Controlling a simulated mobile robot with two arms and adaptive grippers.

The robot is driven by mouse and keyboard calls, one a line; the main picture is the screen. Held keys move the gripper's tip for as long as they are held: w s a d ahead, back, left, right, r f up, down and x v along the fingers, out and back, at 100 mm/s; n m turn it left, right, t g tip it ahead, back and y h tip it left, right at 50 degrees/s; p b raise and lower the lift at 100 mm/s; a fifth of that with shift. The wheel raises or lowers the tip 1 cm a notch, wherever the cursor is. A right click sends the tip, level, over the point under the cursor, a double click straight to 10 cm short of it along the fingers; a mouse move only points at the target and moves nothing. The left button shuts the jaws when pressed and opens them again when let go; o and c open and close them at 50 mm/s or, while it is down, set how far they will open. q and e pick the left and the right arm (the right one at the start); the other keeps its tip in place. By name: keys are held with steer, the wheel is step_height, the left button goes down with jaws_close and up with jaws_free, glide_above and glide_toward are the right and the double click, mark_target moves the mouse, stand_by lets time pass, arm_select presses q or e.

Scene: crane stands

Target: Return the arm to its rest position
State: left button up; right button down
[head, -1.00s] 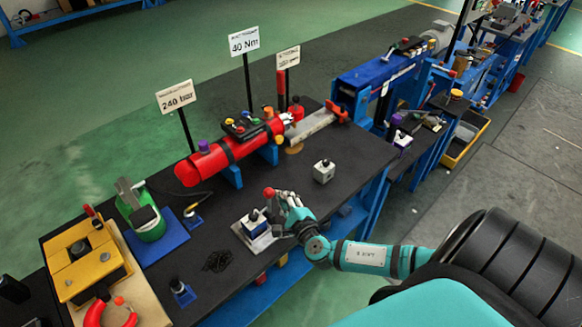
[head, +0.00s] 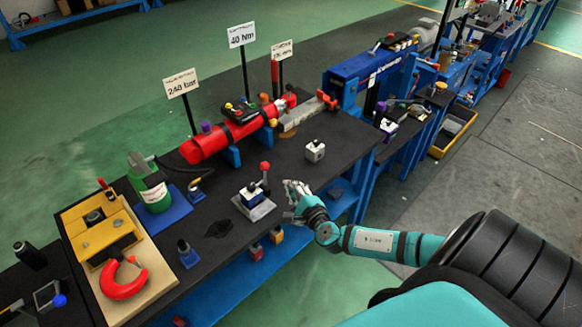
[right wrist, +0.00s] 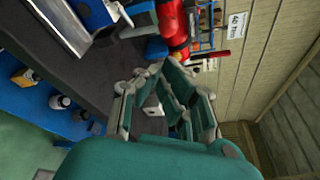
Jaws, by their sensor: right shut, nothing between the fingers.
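My right gripper (head: 297,190) is shut and empty at the front edge of the dark bench (head: 290,172). Beside it, to its left in the head view, stands a small lever unit on a light plate (head: 262,211), with an upright lever ending in a red knob (head: 265,166). A gap shows between gripper and knob. In the right wrist view my right gripper's fingers (right wrist: 167,72) reach up the picture, with a small white block (right wrist: 153,105) beyond them and partly hidden. My left gripper is not in view.
The grey-white cube (head: 315,150) stands on the bench behind my right gripper. A red cylinder (head: 205,147) with signs lies farther back. A yellow vise-like device (head: 92,240) and red shackle (head: 122,282) are at left. Open floor (head: 430,205) lies right of the bench.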

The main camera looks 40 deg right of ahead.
steer(key=s+f+m+g+b, duration=0.1)
steer(key=s+f+m+g, duration=0.2)
steer(key=s+f+m, duration=0.6)
steer(key=s+f+m+g+b, duration=0.2)
steer(key=s+f+m+g, duration=0.3)
steer(key=f, duration=0.8)
steer(key=s+f+m+g+b, duration=0.1)
steer(key=s+f+m, duration=0.4)
steer(key=f+m, duration=0.5)
arm_select(q)
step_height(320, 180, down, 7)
steer(key=b, duration=0.3)
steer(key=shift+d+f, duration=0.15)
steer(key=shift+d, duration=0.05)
arm_select(e)
steer(key=s+a+f+m+g+y, duration=0.1)
steer(key=s+a+f+m+g, duration=0.1)
steer(key=s+a+f+m, duration=0.3)
steer(key=s+a+f+m+g+y, duration=0.1)
steer(key=s+a+f+m, duration=0.4)
steer(key=s, duration=0.7)
steer(key=s+a+f+m+g+y, duration=0.1)
steer(key=s+a+f+m+g, duration=0.1)
steer(key=s+a+f+m, duration=0.3)
steer(key=s+m, duration=0.4)
steer(key=shift+a+g, duration=0.3)
steer(key=shift+a, duration=0.05)
steer(key=shift+f, duration=0.1)
